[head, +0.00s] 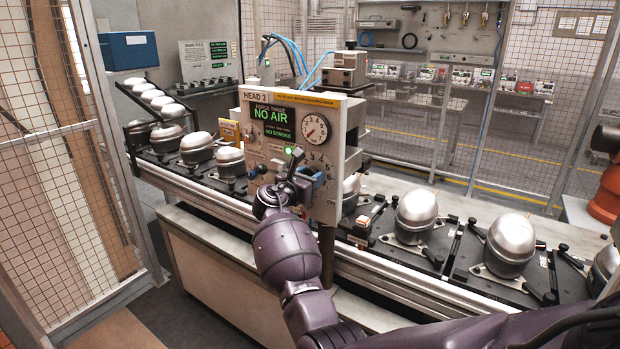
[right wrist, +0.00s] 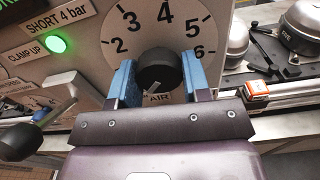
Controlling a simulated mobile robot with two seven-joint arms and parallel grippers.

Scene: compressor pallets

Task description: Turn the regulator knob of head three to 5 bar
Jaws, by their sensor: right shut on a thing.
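The head 3 panel (head: 257,146) stands in the middle of the head view, with green displays reading NO AIR and NO STROKE. My right gripper (head: 306,181) is at the panel's lower right and covers the knob there. In the right wrist view the black regulator knob (right wrist: 159,70) sits between the two blue fingers of my right gripper (right wrist: 157,77), which is shut on it. The numbered dial (right wrist: 128,27) shows 2 to 6 around the knob. A white mark shows low on the knob; its exact reading is unclear. My left gripper is not in view.
A round gauge (head: 314,129) is above the knob. A lit green lamp (right wrist: 57,45) and a black lever (right wrist: 30,138) are left of the dial. Silver compressors (head: 416,214) stand on black pallets along the conveyor. A mesh fence (head: 75,170) closes the left side.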

